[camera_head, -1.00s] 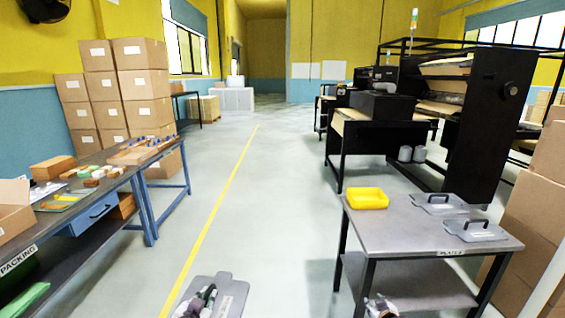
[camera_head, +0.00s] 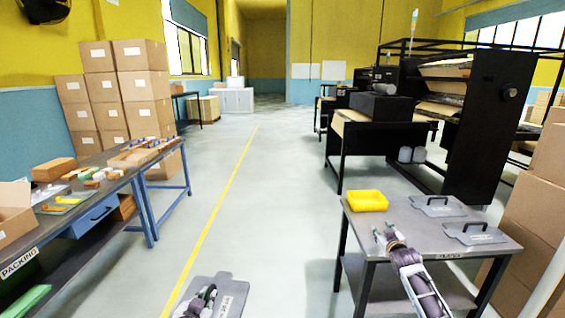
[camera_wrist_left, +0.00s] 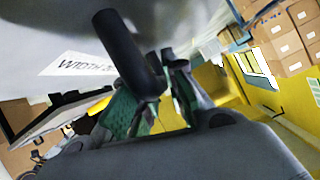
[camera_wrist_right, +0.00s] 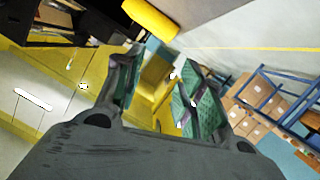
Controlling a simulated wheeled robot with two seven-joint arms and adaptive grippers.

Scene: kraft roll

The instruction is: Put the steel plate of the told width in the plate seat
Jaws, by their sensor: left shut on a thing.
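My left gripper (camera_head: 207,296) is shut on the handle of a grey steel plate (camera_head: 232,296) at the bottom of the head view. In the left wrist view the plate (camera_wrist_left: 200,22) shows a dark bar handle (camera_wrist_left: 128,50) and a label reading "WIDTH", its number cut off. Two more steel plates with dark handles lie on the plates table (camera_head: 375,232), one at the back (camera_head: 438,207) and one at the right (camera_head: 475,234). My right gripper (camera_head: 381,234) is over the table's left part, in front of the yellow tray. Its fingers (camera_wrist_right: 157,95) are apart and empty. I cannot make out a plate seat.
The black machine (camera_head: 480,125) is behind the table, and stacked cartons (camera_head: 540,205) are at the right. The packing bench (camera_head: 85,205) is at the left. The floor between is clear.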

